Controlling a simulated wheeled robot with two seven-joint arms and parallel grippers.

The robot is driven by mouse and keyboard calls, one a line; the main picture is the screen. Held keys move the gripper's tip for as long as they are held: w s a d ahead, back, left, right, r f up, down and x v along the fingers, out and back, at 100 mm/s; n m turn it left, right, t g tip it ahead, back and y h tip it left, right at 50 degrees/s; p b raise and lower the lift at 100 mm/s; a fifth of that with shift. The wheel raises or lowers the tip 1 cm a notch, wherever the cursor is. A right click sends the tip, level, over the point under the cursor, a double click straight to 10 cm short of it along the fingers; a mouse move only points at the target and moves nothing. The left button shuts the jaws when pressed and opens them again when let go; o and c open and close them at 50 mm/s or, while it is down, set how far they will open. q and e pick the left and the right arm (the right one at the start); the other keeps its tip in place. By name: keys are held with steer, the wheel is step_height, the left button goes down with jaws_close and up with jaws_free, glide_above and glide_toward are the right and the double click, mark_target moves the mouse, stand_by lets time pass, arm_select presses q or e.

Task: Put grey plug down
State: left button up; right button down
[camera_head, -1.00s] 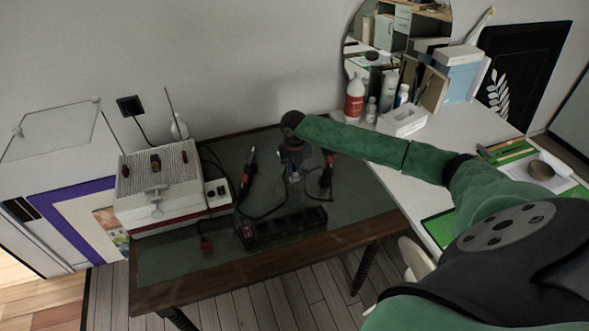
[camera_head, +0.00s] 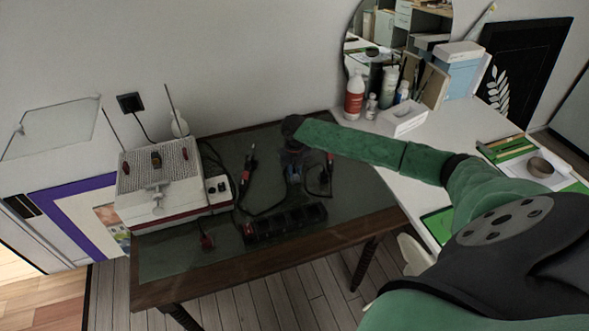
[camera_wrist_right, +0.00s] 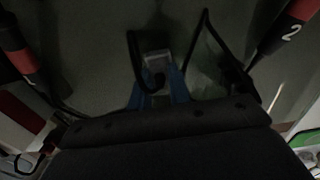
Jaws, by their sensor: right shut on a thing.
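My right gripper (camera_head: 293,176) is over the dark green top of the table (camera_head: 165,258), behind the black power strip (camera_head: 286,222). In the right wrist view its blue fingers (camera_wrist_right: 158,92) are shut on a small grey piece, which looks like the grey plug (camera_wrist_right: 156,63). A dark cable bends up beside it. The plug is too small and dark to make out in the head view, and I cannot tell whether it touches the table. My left gripper is not in view.
Red-and-black handles lie left (camera_head: 247,170) and right (camera_head: 330,166) of the gripper, with loose cables. A red plug (camera_head: 207,242) lies near the front. A white perforated box (camera_head: 160,185) stands at left. The white desk (camera_head: 400,150) adjoins at right.

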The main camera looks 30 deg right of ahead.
mark_target(295, 172)
steer(key=c, duration=1.3)
jaws_free()
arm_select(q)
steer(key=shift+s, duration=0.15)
arm_select(e)
steer(key=shift+r, duration=0.65)
arm_select(q)
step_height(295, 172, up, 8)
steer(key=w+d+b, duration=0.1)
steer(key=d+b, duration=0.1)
steer(key=b, duration=0.1)
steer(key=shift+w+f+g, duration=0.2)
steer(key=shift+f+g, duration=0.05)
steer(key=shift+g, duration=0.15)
arm_select(e)
step_height(295, 172, up, 12)
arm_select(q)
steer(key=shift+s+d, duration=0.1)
arm_select(e)
steer(key=shift+f, duration=0.15)
